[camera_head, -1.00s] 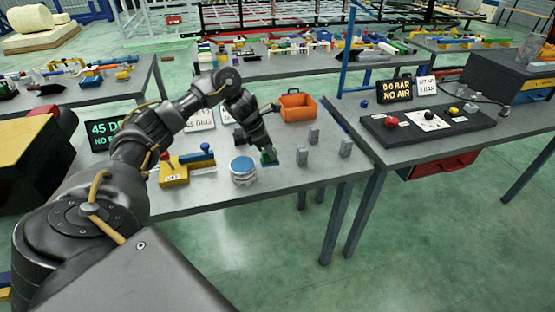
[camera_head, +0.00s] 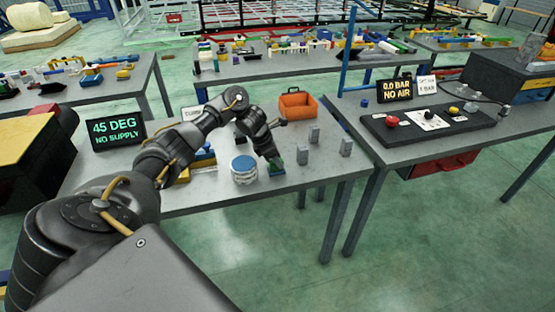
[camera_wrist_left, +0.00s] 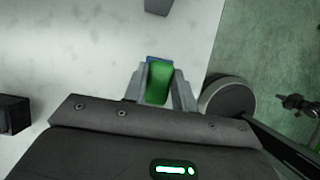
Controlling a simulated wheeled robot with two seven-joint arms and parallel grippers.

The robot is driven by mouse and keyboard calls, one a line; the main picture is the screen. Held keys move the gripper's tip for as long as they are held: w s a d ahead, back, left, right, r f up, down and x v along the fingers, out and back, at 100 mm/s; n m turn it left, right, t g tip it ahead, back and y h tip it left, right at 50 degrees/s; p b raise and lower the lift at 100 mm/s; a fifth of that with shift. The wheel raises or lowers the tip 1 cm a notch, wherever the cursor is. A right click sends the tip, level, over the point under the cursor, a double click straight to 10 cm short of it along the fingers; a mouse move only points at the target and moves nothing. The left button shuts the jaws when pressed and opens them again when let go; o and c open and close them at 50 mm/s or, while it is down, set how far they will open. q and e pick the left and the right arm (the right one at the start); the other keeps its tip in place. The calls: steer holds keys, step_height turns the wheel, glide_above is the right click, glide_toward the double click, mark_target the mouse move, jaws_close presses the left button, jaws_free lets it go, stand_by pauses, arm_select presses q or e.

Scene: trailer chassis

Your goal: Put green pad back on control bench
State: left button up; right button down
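The green pad (camera_head: 274,162) is at the front of the middle grey bench (camera_head: 215,200), with a blue part under it. My left gripper (camera_head: 275,166) reaches down to it from above. In the left wrist view the green pad (camera_wrist_left: 159,83) sits between the two grey fingers of my left gripper (camera_wrist_left: 160,88), which appear closed against its sides. A blue edge shows at its far end. I cannot tell whether the pad touches the bench. My right gripper is not in view.
A blue-topped round can (camera_head: 244,170) stands just left of the gripper. The sign reading 45 DEG (camera_head: 117,130) is at the left. A second bench (camera_head: 400,152) is at the right.

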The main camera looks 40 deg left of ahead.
arm_select(q)
steer(key=o, duration=0.4)
steer(key=v, duration=1.2)
